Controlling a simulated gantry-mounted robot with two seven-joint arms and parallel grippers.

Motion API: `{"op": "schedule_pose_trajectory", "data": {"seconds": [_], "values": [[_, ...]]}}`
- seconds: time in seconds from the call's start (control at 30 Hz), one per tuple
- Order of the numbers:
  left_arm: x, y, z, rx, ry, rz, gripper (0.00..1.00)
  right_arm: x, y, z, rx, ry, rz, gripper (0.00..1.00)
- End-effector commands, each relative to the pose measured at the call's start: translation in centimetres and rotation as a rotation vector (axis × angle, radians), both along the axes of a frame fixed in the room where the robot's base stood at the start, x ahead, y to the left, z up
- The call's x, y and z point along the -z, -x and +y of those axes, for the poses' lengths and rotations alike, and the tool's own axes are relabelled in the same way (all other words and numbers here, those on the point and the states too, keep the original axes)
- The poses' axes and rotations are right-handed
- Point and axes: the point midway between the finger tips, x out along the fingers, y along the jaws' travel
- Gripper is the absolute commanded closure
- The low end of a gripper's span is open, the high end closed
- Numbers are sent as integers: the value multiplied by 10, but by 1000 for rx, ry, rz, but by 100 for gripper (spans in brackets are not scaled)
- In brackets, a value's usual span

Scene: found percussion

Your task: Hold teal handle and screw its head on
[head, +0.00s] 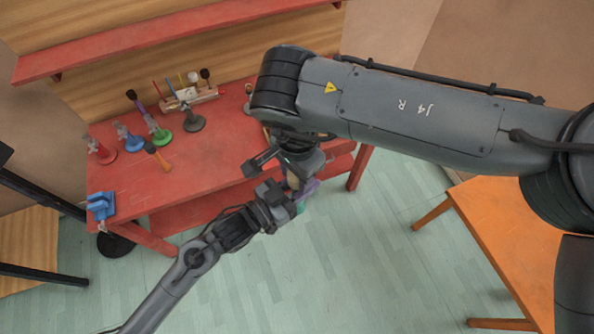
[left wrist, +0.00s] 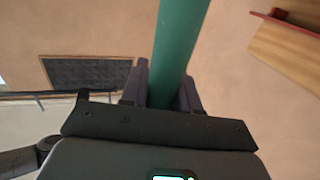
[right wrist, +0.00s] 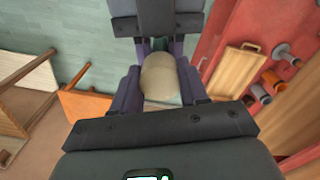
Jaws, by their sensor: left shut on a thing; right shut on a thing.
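In the left wrist view, the teal handle (left wrist: 180,45) runs between the fingers of my left gripper (left wrist: 160,95), which is shut on it. In the right wrist view, my right gripper (right wrist: 160,88) is shut on a rounded cream head (right wrist: 160,75). A bit of teal shows just beyond the head, near my left gripper's dark body. In the head view, the two grippers meet in front of the workbench, with the cream head (head: 293,180) between them. The joint between head and handle is mostly hidden, so I cannot tell whether they are threaded together.
A red shelf (head: 150,35) runs above. An orange table (head: 510,225) stands at right. Open floor lies between.

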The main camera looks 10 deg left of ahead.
Motion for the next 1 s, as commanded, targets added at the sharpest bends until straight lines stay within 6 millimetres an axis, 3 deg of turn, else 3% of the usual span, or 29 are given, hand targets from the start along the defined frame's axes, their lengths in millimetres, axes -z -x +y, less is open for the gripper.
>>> {"op": "schedule_pose_trajectory", "data": {"seconds": [0.4, 1.0], "values": [[0, 0, 0, 0, 0, 0, 100, 1, 0, 0, 988, -2, 2, 93], [0, 0, 0, 0, 0, 0, 100, 1, 0, 0, 2325, -3, -2, 93]]}}
